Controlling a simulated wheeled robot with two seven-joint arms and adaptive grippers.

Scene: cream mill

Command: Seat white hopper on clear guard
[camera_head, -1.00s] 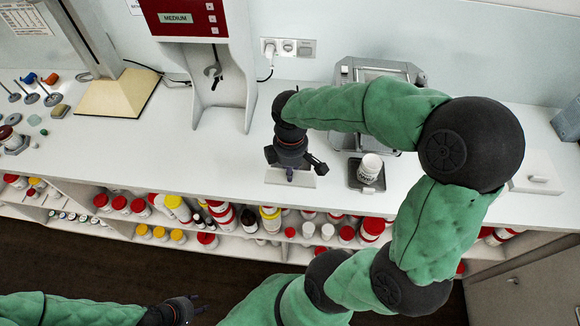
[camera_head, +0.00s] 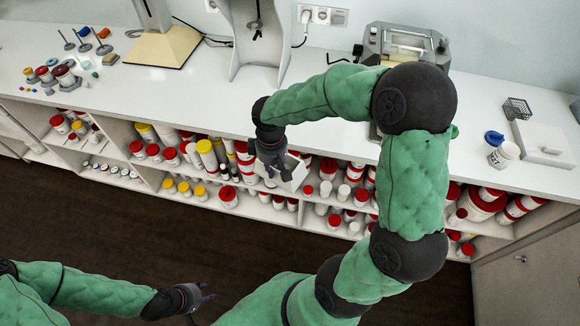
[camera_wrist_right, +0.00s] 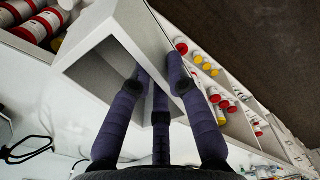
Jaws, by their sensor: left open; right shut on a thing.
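The white hopper (camera_head: 291,172) is a hollow, box-like piece with slanted walls, held in front of the bench's front edge. My right gripper (camera_head: 275,172) is shut on it. In the right wrist view the fingers (camera_wrist_right: 160,85) grip a wall of the hopper (camera_wrist_right: 100,65), and its open hollow side shows. The mill (camera_head: 405,45) stands at the back of the bench, partly hidden behind my right arm. I cannot make out the clear guard for certain. My left gripper (camera_head: 192,298) is open and empty above the dark floor, far from the hopper.
Shelves of jars (camera_head: 210,160) run below the bench top (camera_head: 200,105). A white jar (camera_head: 504,155), a blue lid (camera_head: 494,138), a wire basket (camera_head: 517,108) and a white block (camera_head: 543,143) stand at the right. A grey stand (camera_head: 262,50) is left of the mill.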

